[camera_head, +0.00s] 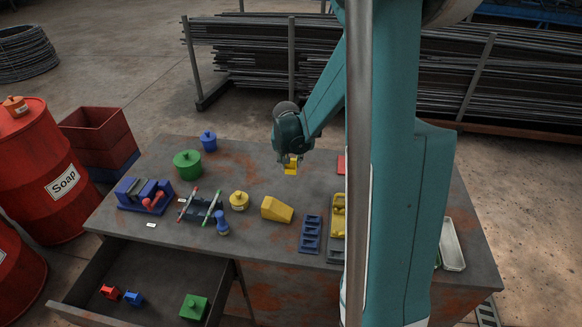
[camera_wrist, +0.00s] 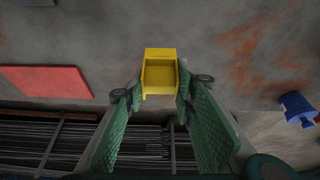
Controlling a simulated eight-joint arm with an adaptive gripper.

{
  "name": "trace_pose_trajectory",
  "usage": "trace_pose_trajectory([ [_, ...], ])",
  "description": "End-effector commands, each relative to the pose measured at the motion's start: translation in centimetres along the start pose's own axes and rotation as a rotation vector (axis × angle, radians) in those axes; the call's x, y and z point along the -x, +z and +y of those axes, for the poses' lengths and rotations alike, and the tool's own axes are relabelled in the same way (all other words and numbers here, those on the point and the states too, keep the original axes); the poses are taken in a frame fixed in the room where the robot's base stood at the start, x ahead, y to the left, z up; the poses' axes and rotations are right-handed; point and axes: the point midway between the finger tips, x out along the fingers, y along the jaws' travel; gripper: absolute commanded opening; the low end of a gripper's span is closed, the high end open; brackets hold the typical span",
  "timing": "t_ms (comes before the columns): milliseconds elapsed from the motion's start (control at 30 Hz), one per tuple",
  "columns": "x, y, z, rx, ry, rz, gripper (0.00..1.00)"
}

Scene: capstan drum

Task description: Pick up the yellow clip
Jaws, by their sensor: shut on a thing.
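The yellow clip (camera_head: 291,167) is at the tip of my gripper (camera_head: 290,159), over the far part of the workbench. In the wrist view the yellow clip (camera_wrist: 160,75) looks like a small block with a hollow face. It sits between the two green fingertips (camera_wrist: 160,94), which close on its sides. Its lower end in that view is partly between the fingers. How far the clip is above the bench is hard to tell.
The workbench (camera_head: 262,160) holds a green pot (camera_head: 187,164), a blue pot (camera_head: 208,141), a yellow wedge (camera_head: 277,209), a yellow knobbed jar (camera_head: 239,200) and a blue vise (camera_head: 144,194). A red plate (camera_wrist: 45,82) lies nearby. An open drawer (camera_head: 150,280) juts out in front.

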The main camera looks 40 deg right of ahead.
Motion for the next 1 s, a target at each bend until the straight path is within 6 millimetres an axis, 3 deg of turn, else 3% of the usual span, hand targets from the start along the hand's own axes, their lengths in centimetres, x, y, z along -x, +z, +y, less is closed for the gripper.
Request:
trace_pose_trajectory([
  [333,3.3,-1.4,0.0,0.0,0.0,0.0,0.17],
  [1000,3.6,-1.5,0.0,0.0,0.0,0.0,0.17],
])
